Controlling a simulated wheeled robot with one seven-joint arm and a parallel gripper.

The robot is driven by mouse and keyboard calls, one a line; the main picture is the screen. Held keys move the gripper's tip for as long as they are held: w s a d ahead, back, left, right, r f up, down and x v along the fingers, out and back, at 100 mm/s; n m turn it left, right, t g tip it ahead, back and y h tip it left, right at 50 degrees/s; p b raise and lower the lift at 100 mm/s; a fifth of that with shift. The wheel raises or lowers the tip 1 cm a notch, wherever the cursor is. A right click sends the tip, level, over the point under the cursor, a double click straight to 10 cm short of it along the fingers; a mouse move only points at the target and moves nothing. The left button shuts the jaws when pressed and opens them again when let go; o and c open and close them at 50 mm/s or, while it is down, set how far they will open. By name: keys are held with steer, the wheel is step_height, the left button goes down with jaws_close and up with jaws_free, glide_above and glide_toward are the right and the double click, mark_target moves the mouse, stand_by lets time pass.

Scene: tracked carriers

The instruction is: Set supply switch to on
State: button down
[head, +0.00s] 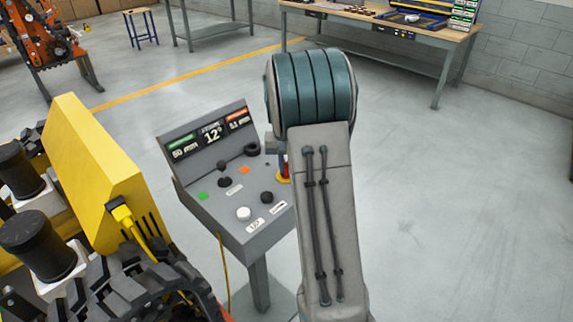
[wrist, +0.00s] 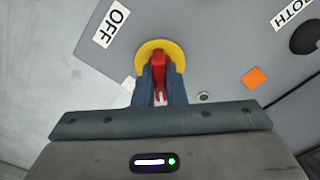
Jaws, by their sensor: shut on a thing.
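The supply switch (wrist: 159,61) shows in the wrist view as a red handle on a round yellow base (wrist: 145,47). My gripper (wrist: 160,80) has its two dark fingers closed around the red handle. An "OFF" label (wrist: 112,25) lies up and left of the yellow base. In the head view the switch (head: 284,179) is a small red and yellow patch at the right edge of the grey control console (head: 262,217), mostly hidden behind my arm.
The console also carries a black joystick (head: 224,174), a green button (head: 203,196), a white knob (head: 243,213) and a black knob (head: 267,198). A yellow tracked machine (head: 104,185) stands close on the left. Open floor lies to the right.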

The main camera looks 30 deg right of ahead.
steer(key=m, duration=0.4)
steer(key=shift+r+m+p, duration=0.1)
steer(key=shift+m+p, duration=0.6)
steer(key=shift+m, duration=1.6)
steer(key=c, duration=1.5)
jaws_free()
step_height(320, 180, up, 14)
steer(key=shift+f, duration=0.1)
